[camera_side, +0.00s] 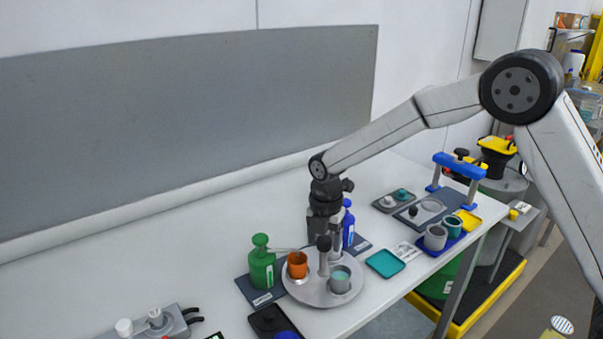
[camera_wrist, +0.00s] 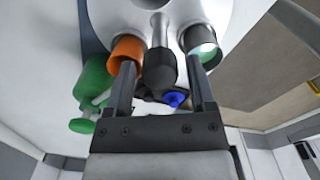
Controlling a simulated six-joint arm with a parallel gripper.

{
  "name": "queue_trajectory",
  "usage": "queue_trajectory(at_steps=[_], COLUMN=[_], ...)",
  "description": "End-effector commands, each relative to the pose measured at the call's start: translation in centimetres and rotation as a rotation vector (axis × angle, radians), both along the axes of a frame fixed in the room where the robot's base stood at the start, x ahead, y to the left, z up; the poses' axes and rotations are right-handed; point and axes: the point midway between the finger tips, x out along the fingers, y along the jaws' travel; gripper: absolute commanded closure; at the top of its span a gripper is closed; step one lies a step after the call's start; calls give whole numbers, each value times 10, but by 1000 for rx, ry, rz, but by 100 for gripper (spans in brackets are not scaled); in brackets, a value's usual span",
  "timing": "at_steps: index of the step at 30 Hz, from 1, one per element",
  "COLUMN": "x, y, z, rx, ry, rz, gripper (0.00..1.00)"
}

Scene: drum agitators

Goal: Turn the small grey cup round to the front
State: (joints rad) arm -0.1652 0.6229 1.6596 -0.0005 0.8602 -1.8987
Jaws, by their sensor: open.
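The small grey cup (camera_side: 340,281), with teal contents, stands upright on the round grey turntable (camera_side: 312,297), at its right front in the side view. It also shows in the wrist view (camera_wrist: 200,47), at upper right. An orange cup (camera_side: 297,266) stands on the turntable's left. A post with a black knob (camera_side: 323,243) rises from the turntable.
A green bottle (camera_side: 261,264) stands close left of the turntable, and a blue bottle (camera_side: 348,226) behind it. A teal tray (camera_side: 385,263) lies to the right. Another grey cup (camera_side: 435,238) stands on a blue tray farther right. The table's back left is clear.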

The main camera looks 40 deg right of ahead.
Motion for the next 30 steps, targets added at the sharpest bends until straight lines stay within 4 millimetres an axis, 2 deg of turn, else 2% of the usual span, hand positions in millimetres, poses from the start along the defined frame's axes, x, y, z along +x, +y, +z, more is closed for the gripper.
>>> queue_trajectory(at_steps=[18,30], x=[0,0], y=[0,0], z=[43,47], rx=[0,0], ry=[-2,-1], rz=[0,-1], gripper=[29,29])
